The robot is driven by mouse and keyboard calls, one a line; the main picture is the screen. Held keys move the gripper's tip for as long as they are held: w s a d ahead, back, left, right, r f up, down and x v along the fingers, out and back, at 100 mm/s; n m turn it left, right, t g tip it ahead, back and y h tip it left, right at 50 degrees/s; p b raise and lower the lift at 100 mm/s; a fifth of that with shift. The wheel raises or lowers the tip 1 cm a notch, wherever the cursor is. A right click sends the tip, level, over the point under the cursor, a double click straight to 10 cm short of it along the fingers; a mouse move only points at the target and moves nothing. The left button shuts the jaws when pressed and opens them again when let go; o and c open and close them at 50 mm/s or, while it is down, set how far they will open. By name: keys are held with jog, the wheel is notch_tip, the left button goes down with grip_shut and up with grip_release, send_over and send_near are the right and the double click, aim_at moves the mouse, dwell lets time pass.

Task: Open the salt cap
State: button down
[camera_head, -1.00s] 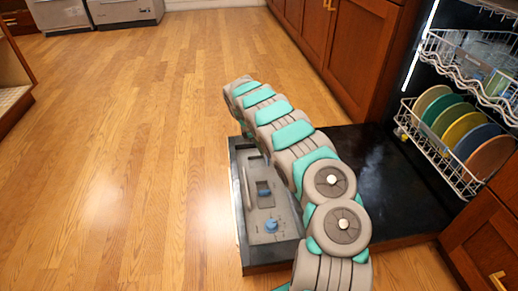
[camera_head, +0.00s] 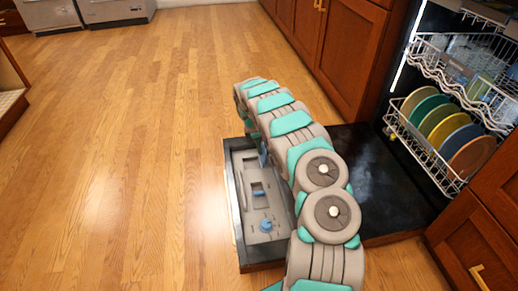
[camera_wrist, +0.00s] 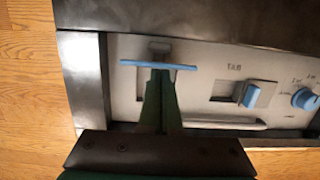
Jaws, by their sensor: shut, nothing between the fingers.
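The salt cap (camera_wrist: 150,65) is a thin blue bar in the wrist view, seen nearly edge-on, with a grey piece behind it; it looks raised off the panel. A blue piece that seems to be this cap (camera_head: 263,156) shows below my arm in the head view. My gripper (camera_wrist: 160,75) is shut and empty, its dark green fingers reaching to the cap's near side. I cannot tell whether they touch it. The grey dispenser panel (camera_head: 246,165) is set in the open dishwasher door. In the head view, my arm hides the gripper.
A blue slider (camera_wrist: 251,96) by the "TAB" label and a blue knob (camera_wrist: 305,99) lie right of the cap. The lower rack (camera_head: 432,158) holds several coloured plates. A wooden cabinet (camera_head: 345,60) stands behind the door. The wood floor (camera_head: 130,150) is clear on the left.

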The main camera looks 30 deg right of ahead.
jog(key=w+a+r+p, duration=0.15)
jog(key=a+r, duration=0.25)
jog(key=r, duration=0.7)
jog(key=s+a+r+m+p, duration=0.1)
jog(key=s+a+r+m, duration=0.3)
jog(key=s+r, duration=0.7)
jog(key=s+a+r+m+p, duration=0.2)
jog(key=s+r+m, duration=0.3)
jog(key=s+r, duration=0.6)
jog(key=s+a+r+m+y+p, duration=0.1)
jog(key=s+a+m, duration=0.2)
jog(key=s, duration=1.2)
jog(key=s+a+r+m+g+y+p, duration=0.1)
jog(key=s+a+r+m, duration=0.1)
jog(key=s+a, duration=0.7)
jog(key=s, duration=0.6)
jog(key=shift+a+r+m, duration=0.15)
jog(key=shift+m, duration=0.25)
